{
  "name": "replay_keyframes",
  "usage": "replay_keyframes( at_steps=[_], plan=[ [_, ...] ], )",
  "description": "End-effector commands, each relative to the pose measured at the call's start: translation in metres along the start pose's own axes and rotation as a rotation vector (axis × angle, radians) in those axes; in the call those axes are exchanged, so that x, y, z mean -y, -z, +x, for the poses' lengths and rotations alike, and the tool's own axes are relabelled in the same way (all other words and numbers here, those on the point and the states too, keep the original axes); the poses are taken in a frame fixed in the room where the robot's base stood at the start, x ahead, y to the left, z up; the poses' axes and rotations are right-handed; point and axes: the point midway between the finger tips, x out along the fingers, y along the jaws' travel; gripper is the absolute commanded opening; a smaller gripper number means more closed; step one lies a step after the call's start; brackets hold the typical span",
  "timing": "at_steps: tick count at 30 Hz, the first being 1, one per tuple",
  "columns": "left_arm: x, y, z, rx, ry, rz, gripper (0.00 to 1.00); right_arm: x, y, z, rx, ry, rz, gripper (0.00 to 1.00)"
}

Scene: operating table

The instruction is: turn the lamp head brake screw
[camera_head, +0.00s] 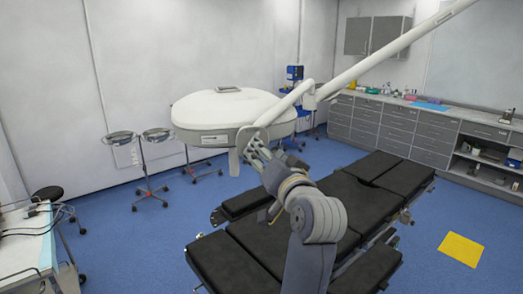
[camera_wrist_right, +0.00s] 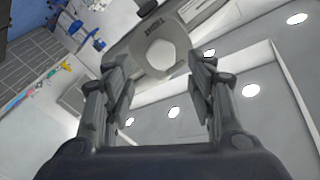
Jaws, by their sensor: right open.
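The surgical lamp head (camera_head: 225,108) is a large white disc hanging from its white arm (camera_head: 372,62) above the operating table. My right arm rises from the bottom of the head view, and its gripper (camera_head: 256,150) is up at the near edge of the lamp's bracket. In the right wrist view my right gripper (camera_wrist_right: 158,80) is open, with its fingers apart. A pale, faceted round knob (camera_wrist_right: 160,54), apparently the brake screw, shows between and just beyond the fingertips, on a grey plate with dark lettering. Contact cannot be told. My left gripper is out of view.
The black operating table (camera_head: 345,195) stands below the lamp and my arm. Two wheeled stands (camera_head: 157,136) are at the left, and a white trolley with cables (camera_head: 28,250) is at the near left. Grey cabinets (camera_head: 395,125) line the back right. A yellow mat (camera_head: 460,249) lies on the open blue floor.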

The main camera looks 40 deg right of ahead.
Motion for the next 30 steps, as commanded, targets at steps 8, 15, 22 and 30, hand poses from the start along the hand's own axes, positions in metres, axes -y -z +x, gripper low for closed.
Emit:
replay_keyframes(
  at_steps=[8,15,22,30],
  plan=[
    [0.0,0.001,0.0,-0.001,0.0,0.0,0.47,-0.001,0.0,-0.025,0.0,-0.001,0.0,0.51],
    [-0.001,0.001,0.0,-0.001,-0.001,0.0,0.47,-0.001,0.0,-0.026,0.0,-0.001,0.0,0.51],
    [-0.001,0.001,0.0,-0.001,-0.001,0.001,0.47,-0.001,0.0,-0.025,0.0,-0.001,0.0,0.51],
    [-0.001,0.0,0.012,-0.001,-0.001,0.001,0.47,-0.014,-0.053,0.004,0.087,-0.013,-0.057,0.51]
  ],
)
